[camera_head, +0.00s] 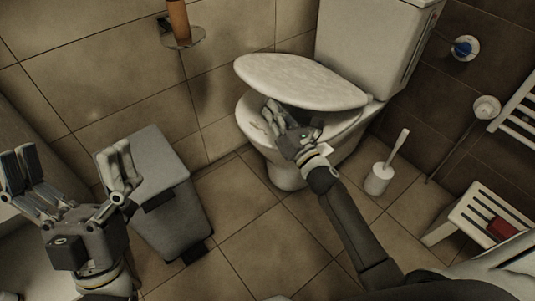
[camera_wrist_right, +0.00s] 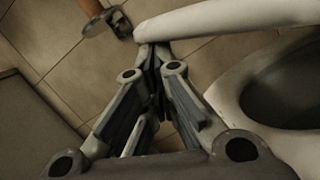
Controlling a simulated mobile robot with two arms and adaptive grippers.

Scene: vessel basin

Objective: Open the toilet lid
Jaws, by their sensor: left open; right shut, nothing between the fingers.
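The white toilet (camera_head: 287,174) stands against the tiled wall. Its lid (camera_head: 300,80) is partly raised and tilted over the bowl, with a gap between lid and seat. My right gripper (camera_head: 268,107) is shut and empty in that gap, under the lid's front part. In the right wrist view its fingertips (camera_wrist_right: 152,52) are together at the lid's edge (camera_wrist_right: 225,20), seeming to touch it from below; the bowl rim (camera_wrist_right: 225,95) shows to the right. My left gripper (camera_head: 75,165) is open and empty at the left, far from the toilet.
A grey bin (camera_head: 165,200) stands left of the toilet, close to my left gripper. A toilet brush in a holder (camera_head: 379,178) stands to the right. A white stool (camera_head: 480,212) is at the far right. A paper holder (camera_head: 182,38) is on the wall.

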